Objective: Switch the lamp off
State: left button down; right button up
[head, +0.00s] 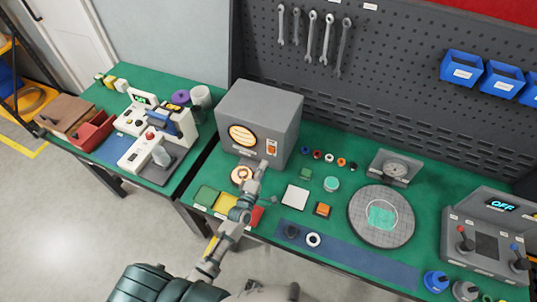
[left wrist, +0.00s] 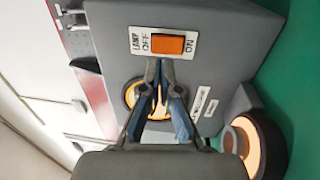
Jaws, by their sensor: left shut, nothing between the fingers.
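The grey lamp box (head: 262,112) stands at the left end of the long green bench, with a round window (head: 242,136) glowing orange on its front. Its switch (head: 271,147) is to the right of the window. In the left wrist view the switch is an orange rocker (left wrist: 167,45) on a white plate marked LAMP, OFF and ON. I cannot tell which way the rocker is tipped. My left gripper (head: 263,164) is shut and empty, its fingertips (left wrist: 159,64) just below the rocker in the wrist view. Contact is unclear. The fingers partly hide the glowing window (left wrist: 130,93).
A dark ring (head: 242,174) with a glowing orange centre sits on the bench before the box; it is also in the wrist view (left wrist: 268,140). Coloured pads (head: 207,195), small rings and a round grey plate (head: 356,222) lie nearby. A console (head: 490,245) reads OFF.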

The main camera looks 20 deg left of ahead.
aim_at(271, 149)
pick_arm(q)
jog(key=w, duration=0.5)
jog(key=shift+w+d+r, duration=0.15)
jog(key=shift+d+r, duration=0.1)
jog(key=shift+r, duration=0.05)
jog(key=shift+w+r, duration=0.2)
